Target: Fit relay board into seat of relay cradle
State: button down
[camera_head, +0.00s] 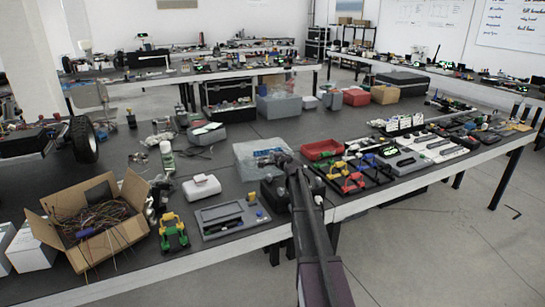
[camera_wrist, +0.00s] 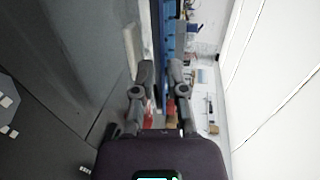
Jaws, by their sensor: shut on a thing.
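My gripper (camera_wrist: 163,78) shows in the wrist view with its two dark fingers on either side of a long blue piece (camera_wrist: 168,35). The blue piece runs up from between the fingers and looks like the relay board, seen nearly edge-on. The fingers are shut on it. In the head view my arm reaches from the bottom edge to the front of the bench, and its end (camera_head: 276,160) is in front of a clear-lidded box. I cannot identify the relay cradle for certain; a grey recessed tray (camera_head: 233,218) lies left of my arm.
The dark bench (camera_head: 320,128) is crowded. A clear-lidded box (camera_head: 255,150), a red bin (camera_head: 322,150) and colored clamps (camera_head: 355,182) stand near my arm. A cardboard box of wires (camera_head: 95,222) and a white case (camera_head: 201,187) are at left. Open floor lies at front right.

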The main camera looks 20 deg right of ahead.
jog(key=r+p+v, duration=0.2)
jog(key=p+v, duration=0.2)
jog(key=v, duration=1)
jog(key=shift+p, duration=0.4)
jog(key=shift+r, duration=0.1)
notch_tip(320, 180, up, 8)
jog(key=p, duration=0.8)
jog(key=shift+r, duration=0.2)
dwell(0.6)
jog(key=shift+d, duration=0.15)
